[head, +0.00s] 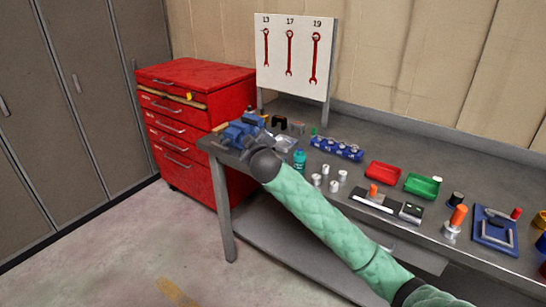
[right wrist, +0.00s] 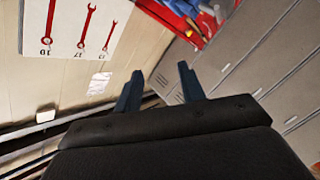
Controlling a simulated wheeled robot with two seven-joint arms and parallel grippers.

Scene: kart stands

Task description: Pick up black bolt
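A small black piece (head: 456,199) stands on the right part of the workbench, behind an orange-handled tool. It could be the black bolt, but it is too small to tell. My right gripper (head: 264,163) is over the left end of the bench, near the blue vise (head: 243,131) and far from that piece. In the right wrist view its two fingers (right wrist: 160,82) are apart with nothing between them. No bolt shows in that view. My left gripper is not in view.
The workbench (head: 375,152) carries a red bin (head: 382,170), a green bin (head: 421,185), several silver cylinders and a teal bottle (head: 299,161). A wrench board (head: 293,55) stands behind it. A red tool cabinet (head: 200,85) stands at left. Floor in front is clear.

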